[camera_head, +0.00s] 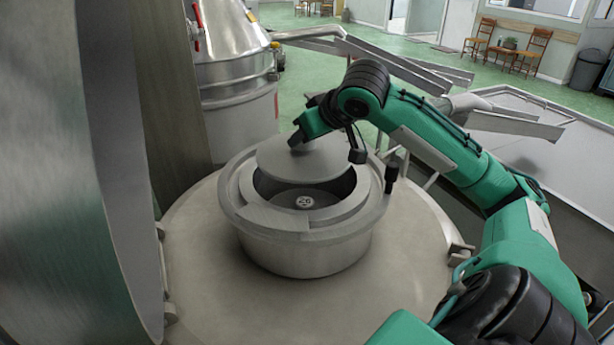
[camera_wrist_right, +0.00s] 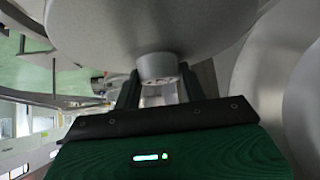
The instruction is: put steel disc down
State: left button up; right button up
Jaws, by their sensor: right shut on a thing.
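The steel disc (camera_head: 312,167) is a round grey plate with a short knob (camera_wrist_right: 158,67). In the head view it is over the far part of the round opening of a steel vessel (camera_head: 300,256), and covers that part from view. My right gripper (camera_head: 297,140) is shut on the disc's knob. In the right wrist view my fingers (camera_wrist_right: 158,88) stand on both sides of the knob, and the disc (camera_wrist_right: 150,25) fills the top. Whether the disc touches the rim cannot be told. My left gripper is not in view.
The vessel stands on a wide round steel top (camera_head: 200,255). A large steel wall (camera_head: 60,180) takes up the left side. A steel tank (camera_head: 235,70) stands behind, and steel troughs (camera_head: 510,125) lie to the right. Chairs (camera_head: 530,50) are far back on the green floor.

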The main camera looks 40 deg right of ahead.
aim_at(313, 154)
notch_tip(313, 154, down, 6)
jog(key=shift+r, duration=0.25)
jog(key=shift+f+p, duration=0.55)
jog(key=shift+f, duration=1.75)
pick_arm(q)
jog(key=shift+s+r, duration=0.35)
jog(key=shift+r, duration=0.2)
pick_arm(e)
jog(key=shift+f, duration=0.1)
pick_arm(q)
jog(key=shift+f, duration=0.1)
pick_arm(e)
jog(key=shift+f, duration=0.5)
jog(key=o, duration=1.3)
jog(key=shift+f, duration=0.1)
jog(key=shift+c, duration=0.2)
